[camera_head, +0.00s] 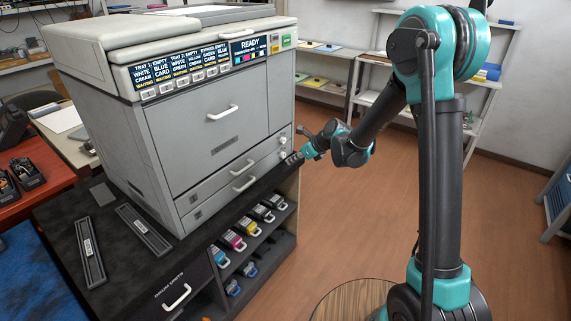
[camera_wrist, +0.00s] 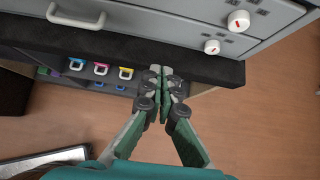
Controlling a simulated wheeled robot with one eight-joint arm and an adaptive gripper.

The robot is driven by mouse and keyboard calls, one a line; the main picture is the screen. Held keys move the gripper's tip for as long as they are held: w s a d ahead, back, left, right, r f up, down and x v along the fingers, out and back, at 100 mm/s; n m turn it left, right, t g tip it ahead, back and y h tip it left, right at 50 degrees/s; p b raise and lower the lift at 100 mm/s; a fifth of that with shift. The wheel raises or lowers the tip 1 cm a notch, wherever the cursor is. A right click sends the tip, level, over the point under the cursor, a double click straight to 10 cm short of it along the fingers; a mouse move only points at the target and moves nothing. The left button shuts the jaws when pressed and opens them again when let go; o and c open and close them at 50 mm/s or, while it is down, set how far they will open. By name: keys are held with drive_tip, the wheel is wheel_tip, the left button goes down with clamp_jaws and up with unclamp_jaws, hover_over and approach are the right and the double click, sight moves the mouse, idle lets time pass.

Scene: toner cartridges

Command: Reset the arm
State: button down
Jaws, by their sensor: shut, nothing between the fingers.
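My gripper (camera_head: 294,158) is at the end of my teal and black arm, near the front right corner of the printer (camera_head: 200,100) in the head view. In the wrist view its fingers (camera_wrist: 165,82) are together, with nothing between them, and appear over or in front of the dark counter edge (camera_wrist: 200,66). I cannot tell whether they touch it. The toner cartridges (camera_head: 238,241), with cyan, magenta, yellow and dark ends, sit in the shelf slots below the counter. Some of their coloured handles (camera_wrist: 101,69) show left of my fingers in the wrist view.
Two dark drum units or trays (camera_head: 88,250) lie on the counter left of the printer. White knobs (camera_wrist: 238,21) stick out of the printer's front. Shelves (camera_head: 330,60) stand along the back wall. The wooden floor (camera_head: 330,230) right of the printer is clear.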

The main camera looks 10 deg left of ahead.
drive_tip(key=s+d+r+n+h, duration=0.1)
drive_tip(key=s+d+n, duration=0.25)
drive_tip(key=d, duration=0.35)
drive_tip(key=s+d+r+n+t+h, duration=0.1)
drive_tip(key=s+d+n+h, duration=0.2)
drive_tip(key=d, duration=0.4)
drive_tip(key=s+d+r+n, duration=0.2)
drive_tip(key=s+d+n, duration=0.2)
drive_tip(key=d, duration=0.3)
drive_tip(key=s+d+f+n+h, duration=0.2)
drive_tip(key=s+d+n, duration=0.4)
drive_tip(key=s+d, duration=0.2)
drive_tip(key=s+d+f+n+h, duration=0.2)
drive_tip(key=s+d+n, duration=0.4)
drive_tip(key=s+d, duration=0.2)
drive_tip(key=shift+s+d, duration=0.3)
drive_tip(key=shift+d, duration=0.15)
